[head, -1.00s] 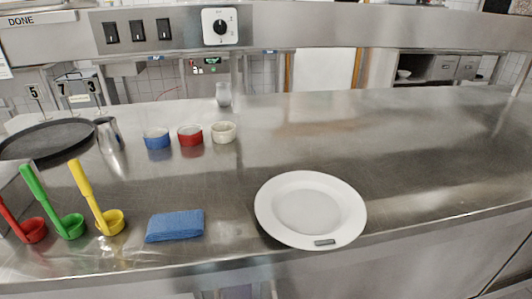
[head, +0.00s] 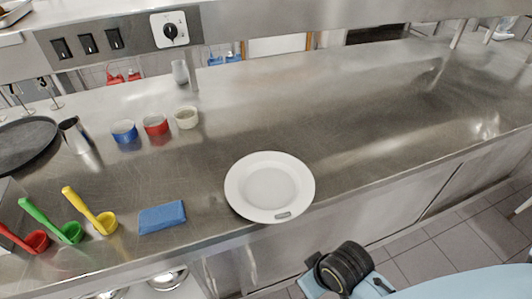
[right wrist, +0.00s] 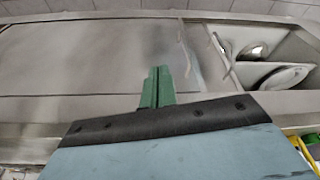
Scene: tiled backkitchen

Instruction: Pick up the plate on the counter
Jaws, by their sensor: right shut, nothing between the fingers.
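The white round plate (head: 243,204) lies flat on the steel counter (head: 350,110), close to the front edge, with a small grey mark on its near rim. Nothing touches it from above. My right gripper (right wrist: 157,88) shows in the right wrist view with its green fingers shut together and nothing between them. The plate cannot be made out in that view. Part of my right arm shows low in the head view, below the counter edge and to the right of the plate. My left gripper is in neither view.
Left of the plate are a blue cloth (head: 162,216), a yellow ladle (head: 92,211) and green and red ladles. Small bowls (head: 155,124) stand behind. The counter right of the plate is clear. The right wrist view shows metal ware in a bin (right wrist: 285,75).

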